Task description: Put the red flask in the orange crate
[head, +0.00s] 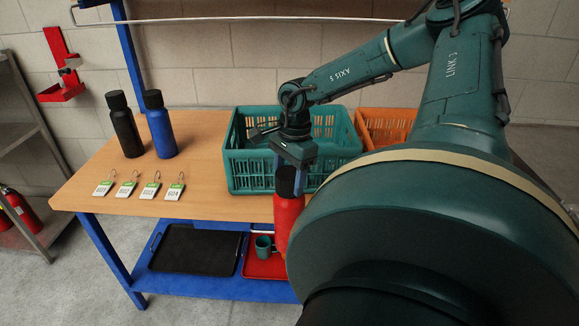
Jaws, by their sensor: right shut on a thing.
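The red flask (286,219) with a black cap hangs upright from my right gripper (287,168), which is shut on it near the cap. The flask is in front of the teal crate at the table's front edge, with its right side partly hidden by my arm. The orange crate (385,120) stands on the table to the right of the teal crate, largely hidden behind my right arm. What is inside it cannot be seen. My left gripper is not in view.
A teal crate (246,177) stands mid-table, directly behind the flask. A black flask (125,129) and a blue flask (159,130) stand at the left. Several tags (127,185) lie near the front edge. A lower blue shelf holds a black tray (192,252), a red tray (262,267) and a teal mug (263,246).

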